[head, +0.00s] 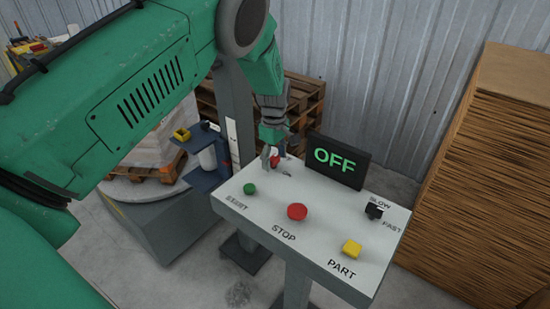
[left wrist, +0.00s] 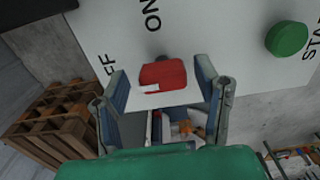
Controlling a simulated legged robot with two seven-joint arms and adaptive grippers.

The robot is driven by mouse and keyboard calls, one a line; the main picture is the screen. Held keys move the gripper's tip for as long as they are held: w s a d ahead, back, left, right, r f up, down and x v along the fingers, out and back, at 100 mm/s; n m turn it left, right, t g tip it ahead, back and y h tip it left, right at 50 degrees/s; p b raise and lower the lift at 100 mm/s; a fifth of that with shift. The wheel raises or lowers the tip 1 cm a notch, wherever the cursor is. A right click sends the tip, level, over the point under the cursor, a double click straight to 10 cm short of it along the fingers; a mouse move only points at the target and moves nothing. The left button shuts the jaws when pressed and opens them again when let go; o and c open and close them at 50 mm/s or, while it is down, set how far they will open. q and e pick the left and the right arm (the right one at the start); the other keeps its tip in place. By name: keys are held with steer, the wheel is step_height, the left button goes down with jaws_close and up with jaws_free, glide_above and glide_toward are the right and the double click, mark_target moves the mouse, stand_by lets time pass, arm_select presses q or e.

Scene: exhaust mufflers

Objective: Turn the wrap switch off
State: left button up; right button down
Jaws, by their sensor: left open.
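The wrap switch has a red handle (head: 274,161) at the far left corner of the white control panel (head: 322,222). In the left wrist view the red handle (left wrist: 163,75) sits between my fingers, near the printed words ON and OFF. My left gripper (head: 276,158) is open, with a finger on either side of the handle; the gripper also shows in the left wrist view (left wrist: 162,88). I cannot tell whether a finger touches it. The black display (head: 337,161) behind the panel reads OFF in green. My right gripper is not in view.
The panel also carries a green button (head: 250,188), a red stop button (head: 297,211), a yellow part button (head: 352,248) and a black slow/fast knob (head: 374,210). A wrapped pallet load (head: 150,147) stands at left. A large brown stack (head: 490,180) stands at right.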

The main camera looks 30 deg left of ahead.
mark_target(274, 156)
arm_select(q)
step_height(274, 156, up, 12)
stand_by(0.5)
steer(key=shift+f, duration=0.1)
